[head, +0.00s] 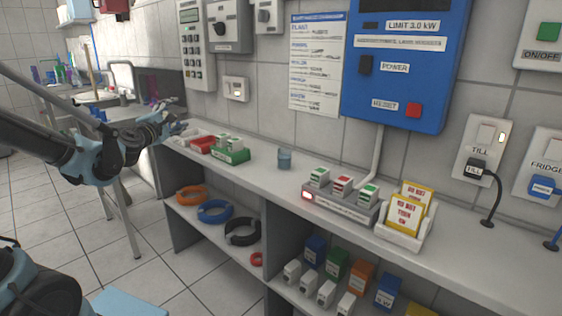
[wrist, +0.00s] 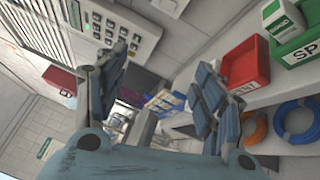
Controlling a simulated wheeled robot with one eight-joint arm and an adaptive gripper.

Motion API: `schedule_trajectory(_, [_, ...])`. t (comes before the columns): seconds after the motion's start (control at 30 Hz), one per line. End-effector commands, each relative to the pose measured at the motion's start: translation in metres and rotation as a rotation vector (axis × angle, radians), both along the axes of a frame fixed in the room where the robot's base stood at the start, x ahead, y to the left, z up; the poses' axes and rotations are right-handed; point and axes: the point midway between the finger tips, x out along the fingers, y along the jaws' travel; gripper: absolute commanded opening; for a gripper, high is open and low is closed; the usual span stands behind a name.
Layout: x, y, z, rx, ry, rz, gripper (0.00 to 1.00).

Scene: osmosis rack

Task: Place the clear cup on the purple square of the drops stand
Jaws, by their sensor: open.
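A small clear, bluish cup (head: 284,159) stands upright on the grey counter, right of the green tray. My gripper (head: 177,118) is at the left end of the counter, to the left of the cup and apart from it. In the wrist view my gripper (wrist: 165,72) has its two fingers spread wide with nothing between them. The cup does not show in the wrist view. I cannot make out a drops stand or a purple square in either view.
A green tray (head: 236,157) and a red tray (head: 199,146) stand left of the cup. A grey block with switches (head: 340,205) and a sign holder (head: 402,237) stand to its right. Coloured rings lie on the shelf below. The counter around the cup is clear.

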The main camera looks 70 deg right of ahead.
Motion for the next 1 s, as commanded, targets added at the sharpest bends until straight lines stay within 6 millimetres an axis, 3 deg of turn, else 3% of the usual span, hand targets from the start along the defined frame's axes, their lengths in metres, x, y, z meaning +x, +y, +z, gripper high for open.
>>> schedule_trajectory(0.1, [-0.038, -0.014, 0.006, -0.062, 0.103, -0.029, 0.63])
schedule_trajectory(0.43, [-0.126, -0.032, 0.009, -0.197, 0.408, -0.078, 0.63])
schedule_trajectory(0.7, [-0.199, -0.03, -0.005, -0.257, 0.663, -0.1, 0.63])
schedule_trajectory(1.0, [-0.28, -0.008, -0.037, -0.273, 0.938, -0.097, 0.63])
